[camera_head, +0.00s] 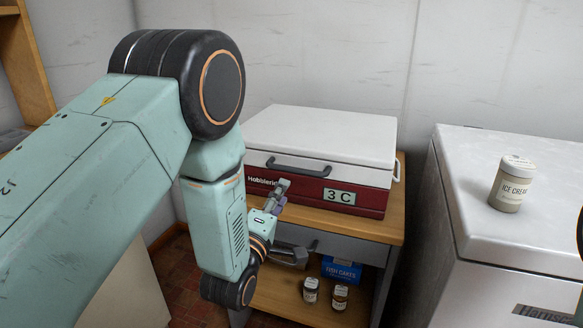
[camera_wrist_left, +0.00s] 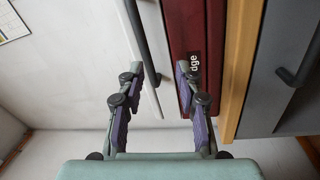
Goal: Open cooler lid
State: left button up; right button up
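The cooler has a dark red body (camera_head: 312,188) marked "3 C" and a white lid (camera_head: 325,130), which is closed flat on it. A dark bar handle (camera_head: 299,168) runs along the lid's front edge; it also shows in the left wrist view (camera_wrist_left: 148,45). My left gripper (camera_head: 279,190) is in front of the cooler's left front, just below the handle. In the left wrist view, its fingers (camera_wrist_left: 158,75) are apart and empty, with the lid edge and handle beyond them. My right gripper is out of view.
The cooler stands on a wooden-topped table (camera_head: 396,228) with a grey drawer. Its lower shelf holds two small jars and a blue box (camera_head: 341,269). A wall is behind.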

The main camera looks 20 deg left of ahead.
aim_at(292, 170)
pick_arm(q)
jog(key=shift+w+d+r+n+t+b, duration=0.15)
jog(key=shift+w+r+n+b, duration=0.3)
jog(key=shift+w, duration=0.8)
jog(key=shift+w+r+n+t+b, duration=0.1)
jog(key=shift+w+r+n+b, duration=0.35)
jog(key=shift+w, duration=0.8)
jog(key=shift+w+d+r+n+t+b, duration=0.2)
jog(key=shift+w+r, duration=0.4)
jog(key=shift+w, duration=0.65)
jog(key=shift+a, duration=0.15)
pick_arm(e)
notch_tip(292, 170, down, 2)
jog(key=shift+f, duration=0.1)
pick_arm(q)
grip_shut()
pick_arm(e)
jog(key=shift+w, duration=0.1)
